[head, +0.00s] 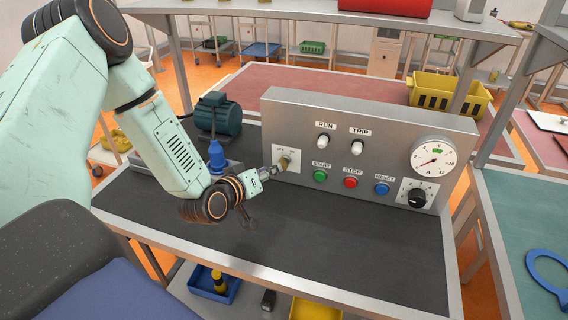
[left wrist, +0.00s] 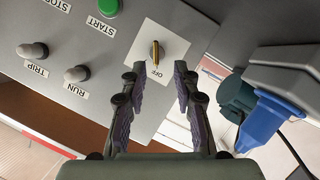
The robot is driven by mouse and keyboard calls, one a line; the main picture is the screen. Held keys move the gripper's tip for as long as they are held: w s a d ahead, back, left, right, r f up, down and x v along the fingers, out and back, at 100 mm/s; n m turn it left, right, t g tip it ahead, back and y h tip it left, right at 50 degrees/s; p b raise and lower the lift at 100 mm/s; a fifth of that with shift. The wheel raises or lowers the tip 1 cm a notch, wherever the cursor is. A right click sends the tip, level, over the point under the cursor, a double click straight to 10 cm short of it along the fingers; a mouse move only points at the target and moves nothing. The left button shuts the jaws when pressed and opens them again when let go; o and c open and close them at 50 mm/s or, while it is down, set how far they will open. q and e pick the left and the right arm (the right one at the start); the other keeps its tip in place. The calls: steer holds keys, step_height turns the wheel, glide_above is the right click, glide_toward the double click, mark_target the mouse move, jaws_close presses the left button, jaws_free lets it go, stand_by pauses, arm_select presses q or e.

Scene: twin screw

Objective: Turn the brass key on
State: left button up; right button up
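The brass key (left wrist: 155,52) stands in a white plate on the grey control panel. In the left wrist view it looks narrow and lines up towards the OFF label (left wrist: 154,73). In the head view the key (head: 284,162) is partly hidden by my left gripper (head: 276,171). In the left wrist view my left gripper (left wrist: 155,77) is open, with one finger on each side of the line to the key. The key shows just beyond the fingertips, and I see no contact. My right gripper is not in view.
The panel (head: 375,125) also carries RUN and TRIP toggles, green, red and blue buttons, a gauge (head: 434,157) and a black knob (head: 417,197). A green motor (head: 217,115) and a blue fitting (head: 217,155) stand left of the panel. The dark bench top (head: 340,245) in front is clear.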

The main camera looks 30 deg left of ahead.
mark_target(284, 163)
arm_select(q)
steer(key=b+x, duration=0.1)
steer(key=x, duration=0.5)
steer(key=shift+w+d+f, duration=0.15)
steer(key=shift+w, duration=0.1)
steer(key=shift+s+d+r, duration=0.25)
steer(key=shift+s+r, duration=0.2)
steer(key=shift+w+a+f, duration=0.15)
steer(key=shift+w+f, duration=0.05)
steer(key=shift+w, duration=0.1)
steer(key=shift+c, duration=1.4)
steer(key=c, duration=0.3)
jaws_close()
